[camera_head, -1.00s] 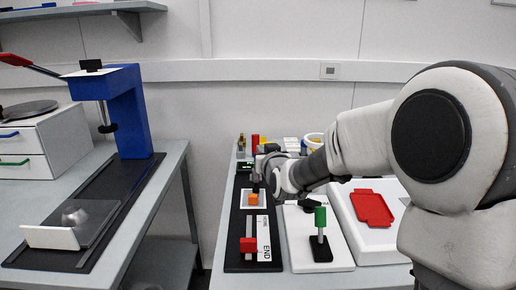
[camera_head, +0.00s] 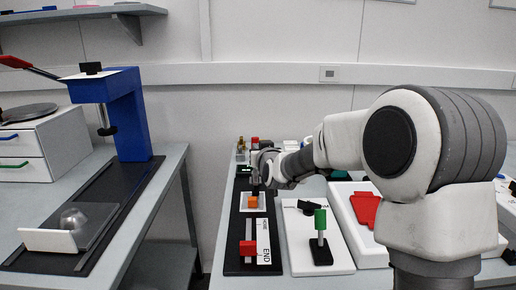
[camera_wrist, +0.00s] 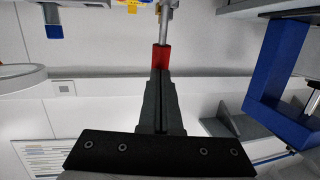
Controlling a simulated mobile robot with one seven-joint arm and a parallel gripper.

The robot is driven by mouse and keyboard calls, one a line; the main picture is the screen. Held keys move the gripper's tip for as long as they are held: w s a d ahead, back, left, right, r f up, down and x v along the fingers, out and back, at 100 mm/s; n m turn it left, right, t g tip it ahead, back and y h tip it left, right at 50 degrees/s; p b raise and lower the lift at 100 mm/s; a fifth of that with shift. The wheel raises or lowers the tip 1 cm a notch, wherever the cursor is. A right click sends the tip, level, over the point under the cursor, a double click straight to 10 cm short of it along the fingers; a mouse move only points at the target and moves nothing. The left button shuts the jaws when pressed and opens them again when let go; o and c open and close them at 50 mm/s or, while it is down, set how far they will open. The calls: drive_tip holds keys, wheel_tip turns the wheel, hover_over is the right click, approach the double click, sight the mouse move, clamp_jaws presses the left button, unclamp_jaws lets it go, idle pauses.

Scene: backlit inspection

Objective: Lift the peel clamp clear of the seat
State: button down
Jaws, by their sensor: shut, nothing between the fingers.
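The peel clamp is not plain to tell; the likeliest piece is a small orange block (camera_head: 252,201) on a white patch of a narrow black board (camera_head: 232,225) in the head view.
A red block (camera_head: 248,248) sits on the board's rail near the END label. A blue press (camera_head: 133,115) stands on the left table, across a gap.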

sight(257, 138)
drive_tip(key=w+r+g+p, duration=0.1)
drive_tip(key=g+p, duration=0.1)
drive_tip(key=p, duration=0.3)
drive_tip(key=shift+w+r+h+p, duration=0.15)
drive_tip(key=shift+w+h+p, duration=0.15)
drive_tip(key=shift+w, duration=0.1)
drive_tip(key=w+g+p, duration=0.2)
drive_tip(key=g+p, duration=0.1)
drive_tip(key=p, duration=0.5)
drive_tip(key=shift+w+m, duration=0.4)
drive_tip(key=g+p, duration=0.1)
drive_tip(key=w+p, duration=0.1)
drive_tip(key=shift+f+g+p, duration=0.3)
drive_tip(key=shift+g+p, duration=0.1)
drive_tip(key=shift+w+f+g+p, duration=0.5)
drive_tip(key=shift+w+g+p, duration=0.15)
drive_tip(key=shift+p, duration=0.25)
drive_tip(key=shift+w+f, duration=0.35)
drive_tip(key=shift+w, duration=0.1)
